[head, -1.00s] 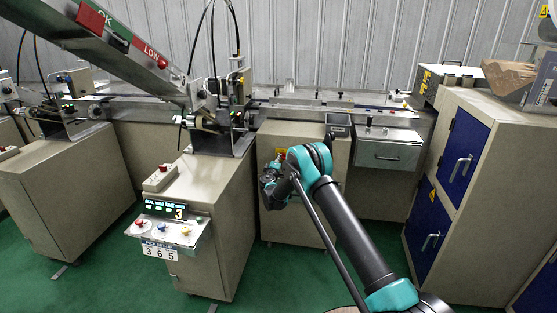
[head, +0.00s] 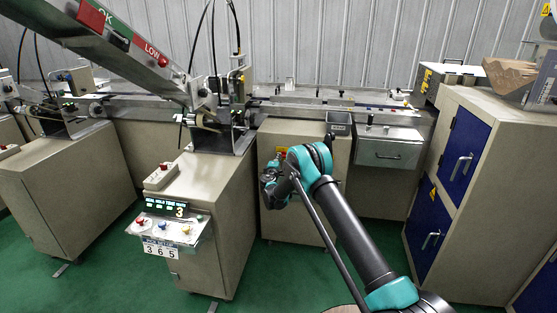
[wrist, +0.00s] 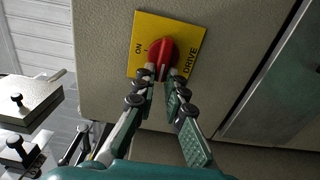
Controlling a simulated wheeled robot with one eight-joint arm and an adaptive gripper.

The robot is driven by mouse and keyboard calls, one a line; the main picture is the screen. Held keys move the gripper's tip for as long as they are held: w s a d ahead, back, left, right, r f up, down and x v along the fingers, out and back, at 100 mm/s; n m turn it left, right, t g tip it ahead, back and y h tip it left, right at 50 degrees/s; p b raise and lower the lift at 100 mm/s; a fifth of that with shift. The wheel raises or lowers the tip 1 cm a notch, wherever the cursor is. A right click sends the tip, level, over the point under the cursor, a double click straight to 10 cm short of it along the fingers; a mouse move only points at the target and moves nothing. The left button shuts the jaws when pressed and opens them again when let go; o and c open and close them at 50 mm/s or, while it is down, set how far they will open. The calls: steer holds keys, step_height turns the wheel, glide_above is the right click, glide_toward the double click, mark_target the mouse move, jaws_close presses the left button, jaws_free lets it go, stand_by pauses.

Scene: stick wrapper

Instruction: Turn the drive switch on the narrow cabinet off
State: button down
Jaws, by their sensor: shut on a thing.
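The drive switch is a red rotary knob (wrist: 160,57) on a yellow plate (wrist: 150,30) marked ON and DRIVE, seen close up in the wrist view. The plate sits on the beige face of the narrow cabinet (head: 308,218), which stands in the middle of the head view. My gripper (wrist: 161,72) has its fingertips closed on the near end of the knob, one on each side. In the head view my gripper (head: 268,180) is in front of the cabinet's upper left part, and my arm hides part of the cabinet's front.
A beige machine cabinet (head: 215,225) with a control panel (head: 170,230) stands close to the left. A metal drawer (head: 390,155) is to the right under the conveyor. A tall cabinet with blue doors (head: 465,155) stands farther right. Green floor (head: 90,270) is free at the front left.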

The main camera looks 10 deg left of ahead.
steer(key=c, duration=1.6)
jaws_free()
steer(key=shift+s, duration=0.1)
steer(key=s, duration=1.2)
steer(key=shift+a, duration=0.2)
